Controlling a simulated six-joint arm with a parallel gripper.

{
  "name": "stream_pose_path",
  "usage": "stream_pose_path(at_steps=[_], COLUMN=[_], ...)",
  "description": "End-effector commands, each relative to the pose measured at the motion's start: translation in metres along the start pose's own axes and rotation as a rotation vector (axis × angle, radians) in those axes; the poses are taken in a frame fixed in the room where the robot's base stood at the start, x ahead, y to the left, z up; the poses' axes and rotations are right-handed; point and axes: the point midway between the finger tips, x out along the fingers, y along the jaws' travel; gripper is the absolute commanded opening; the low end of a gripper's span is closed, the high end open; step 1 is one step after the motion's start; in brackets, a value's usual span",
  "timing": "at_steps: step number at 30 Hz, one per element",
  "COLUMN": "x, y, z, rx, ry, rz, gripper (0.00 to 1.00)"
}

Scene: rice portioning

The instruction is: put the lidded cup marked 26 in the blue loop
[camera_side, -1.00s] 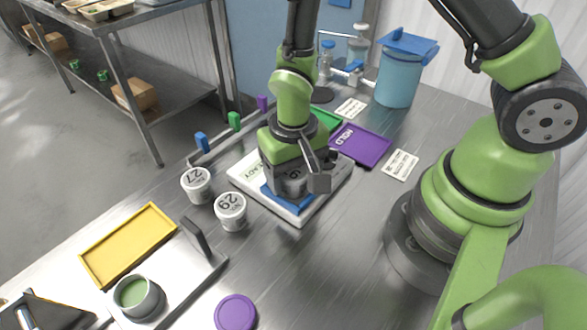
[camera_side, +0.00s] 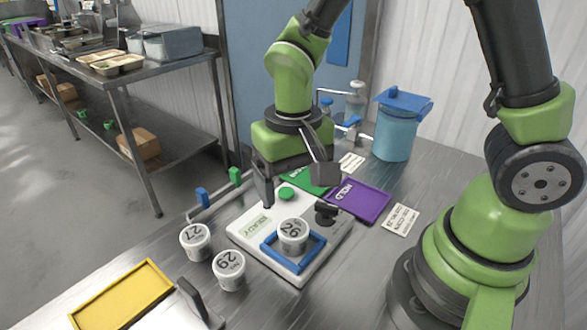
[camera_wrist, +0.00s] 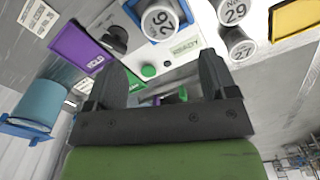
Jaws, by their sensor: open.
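The white lidded cup marked 26 (camera_side: 292,235) stands upright inside the square blue loop (camera_side: 272,257), which lies on a white board (camera_side: 245,220) with a READY label. In the wrist view the cup (camera_wrist: 160,20) shows beyond the fingertips, with a piece of the blue loop (camera_wrist: 132,10) beside it. My gripper (camera_side: 294,195) is above the back part of the board, behind the cup and apart from it. Its two fingers are spread and nothing is between them; the wrist view also shows the open gripper (camera_wrist: 163,80).
Cups marked 27 (camera_side: 195,242) and 29 (camera_side: 229,270) stand left of the board. A green button (camera_side: 286,193) and a black knob (camera_side: 326,211) are on it. A purple HOLD tray (camera_side: 365,200), a green tray (camera_side: 305,180) and a blue-lidded container (camera_side: 394,130) stand behind. A yellow tray (camera_side: 120,295) lies front left.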

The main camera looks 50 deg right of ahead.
Motion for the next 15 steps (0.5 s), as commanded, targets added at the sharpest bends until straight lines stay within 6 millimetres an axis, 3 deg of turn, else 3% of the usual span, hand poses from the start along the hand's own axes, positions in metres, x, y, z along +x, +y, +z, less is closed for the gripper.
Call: stream_pose_path(at_steps=[8, 15], x=[-0.030, -0.099], y=[0.003, 0.032], z=[0.000, 0.016], rx=[0.002, 0.008], ry=[0.022, 0.182], rz=[-0.025, -0.184], gripper=[0.79, 0.79])
